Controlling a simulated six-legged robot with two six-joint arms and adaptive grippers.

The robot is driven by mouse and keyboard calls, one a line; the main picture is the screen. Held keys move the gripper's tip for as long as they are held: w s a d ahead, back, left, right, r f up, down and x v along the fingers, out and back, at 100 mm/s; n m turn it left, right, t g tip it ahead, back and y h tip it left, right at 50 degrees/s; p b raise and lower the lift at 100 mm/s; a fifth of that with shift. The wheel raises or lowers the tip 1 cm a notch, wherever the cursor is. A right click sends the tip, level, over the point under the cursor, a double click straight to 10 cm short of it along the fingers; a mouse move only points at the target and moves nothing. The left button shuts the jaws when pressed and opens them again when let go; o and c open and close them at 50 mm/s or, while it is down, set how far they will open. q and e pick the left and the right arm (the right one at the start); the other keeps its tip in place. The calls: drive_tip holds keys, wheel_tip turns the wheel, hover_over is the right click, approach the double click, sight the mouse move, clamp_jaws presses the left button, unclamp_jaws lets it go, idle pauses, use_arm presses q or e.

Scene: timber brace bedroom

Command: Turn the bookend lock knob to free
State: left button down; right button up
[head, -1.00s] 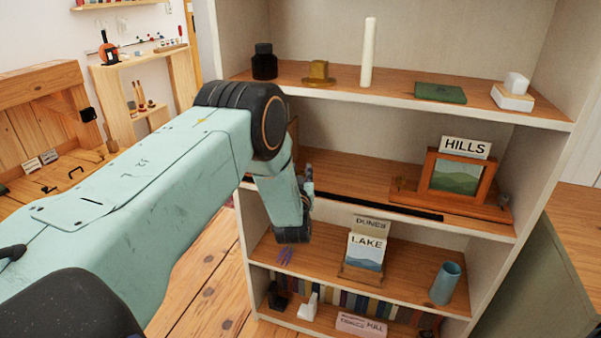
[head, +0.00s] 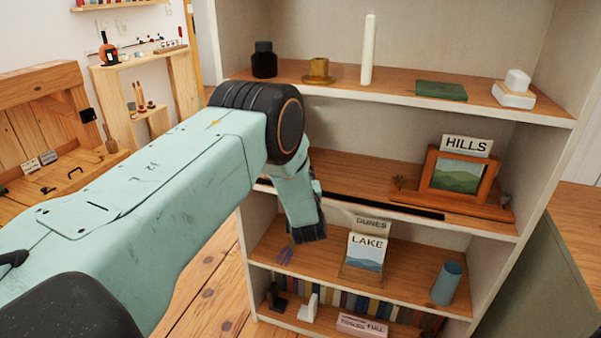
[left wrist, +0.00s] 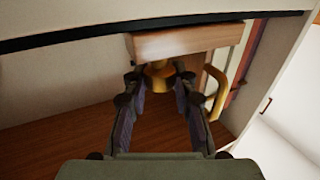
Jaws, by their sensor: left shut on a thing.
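In the left wrist view, a brass knob (left wrist: 158,72) sits on a wooden block (left wrist: 190,40), which I take to be the bookend. My left gripper (left wrist: 159,84) has its two dark fingers on either side of the knob, shut on it. A curved brass handle or lever (left wrist: 216,92) stands just right of the fingers. My right gripper is not in view.
The middle shelf (head: 350,182) holds a framed HILLS picture (head: 457,177) at right. Below stand the LAKE card (head: 365,252) and a blue cup (head: 446,284). The top shelf carries a candle (head: 368,50) and a dark bottle (head: 264,60).

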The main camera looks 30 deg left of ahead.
use_arm(q)
drive_tip(key=c, duration=1.1)
unclamp_jaws()
drive_tip(key=shift+o, duration=0.2)
drive_tip(key=v, duration=1.2)
